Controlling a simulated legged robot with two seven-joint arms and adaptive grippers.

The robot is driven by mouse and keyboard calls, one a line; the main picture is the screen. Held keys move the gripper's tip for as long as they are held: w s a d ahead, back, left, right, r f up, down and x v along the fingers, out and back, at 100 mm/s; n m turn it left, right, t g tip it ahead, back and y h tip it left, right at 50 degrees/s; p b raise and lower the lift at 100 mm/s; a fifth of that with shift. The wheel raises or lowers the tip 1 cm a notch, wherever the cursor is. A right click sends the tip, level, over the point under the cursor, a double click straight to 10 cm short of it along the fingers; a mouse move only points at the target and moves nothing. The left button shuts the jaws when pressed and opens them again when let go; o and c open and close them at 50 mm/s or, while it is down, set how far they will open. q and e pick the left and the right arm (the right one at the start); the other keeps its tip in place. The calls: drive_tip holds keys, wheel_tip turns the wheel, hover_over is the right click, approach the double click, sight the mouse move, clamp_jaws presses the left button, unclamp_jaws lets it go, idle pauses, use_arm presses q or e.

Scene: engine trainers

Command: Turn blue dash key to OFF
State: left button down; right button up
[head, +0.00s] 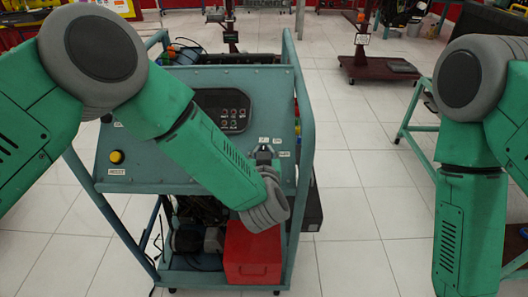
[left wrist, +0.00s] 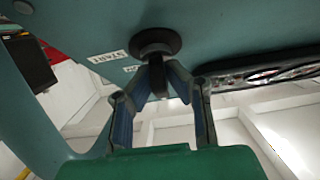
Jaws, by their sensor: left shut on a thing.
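The blue engine trainer (head: 165,150) stands in front of me, with a sloped panel facing me. Its key switch shows in the left wrist view as a dark round collar (left wrist: 155,40) with a dark key (left wrist: 158,82) standing out from it. My left gripper (head: 264,152) is at the lower right part of the panel. In the left wrist view its two fingers (left wrist: 158,78) close in on the key from both sides and are shut on it. A START label (left wrist: 107,57) is beside the collar. In the head view the key is hidden by the gripper. My right gripper is out of view.
A gauge cluster (head: 222,110) and a yellow button (head: 116,157) are on the panel. A red box (head: 252,255) sits low on the trainer's frame. A dark red stand (head: 372,68) is farther back. Tiled floor right of the trainer is mostly clear.

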use_arm(q)
drive_tip(key=shift+s+f, duration=0.2)
drive_tip(key=shift+f, duration=0.15)
drive_tip(key=c, duration=1.6)
unclamp_jaws()
drive_tip(key=shift+d, duration=0.1)
drive_tip(key=shift+w+r, duration=0.15)
drive_tip(key=v, duration=1.2)
